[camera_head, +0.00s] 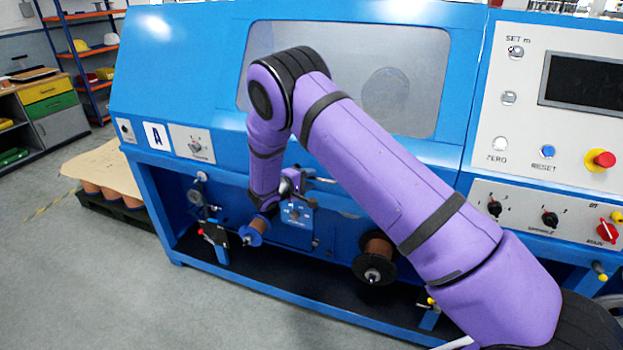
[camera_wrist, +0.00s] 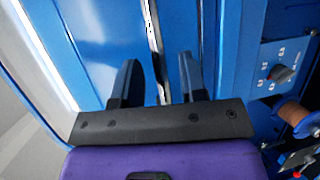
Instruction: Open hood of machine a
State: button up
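Machine A is the blue machine marked with an "A" label (camera_head: 157,136). Its sloped blue hood (camera_head: 190,60) is down and has a large grey window (camera_head: 420,75). My purple arm crosses in front, with my gripper (camera_wrist: 157,78) low at the machine's front, near the hood's lower edge. In the wrist view, its two dark fingers are spread apart, facing blue panels. A thin shiny bar or edge (camera_wrist: 153,40) runs between the fingertips; I cannot tell whether they touch it. In the head view the fingertips are hard to make out, and a short grey bar (camera_head: 322,180) shows beside the hand.
A control panel with a screen (camera_head: 585,82) and a red emergency button (camera_head: 600,159) is at the right. Copper spools (camera_head: 377,255) sit below the hood. A pallet with rolls (camera_head: 115,190) and shelves (camera_head: 85,50) stand at the left. The floor at front left is clear.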

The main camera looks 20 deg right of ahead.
jog(key=shift+x, duration=1)
grip_shut()
jog(key=shift+r, duration=0.1)
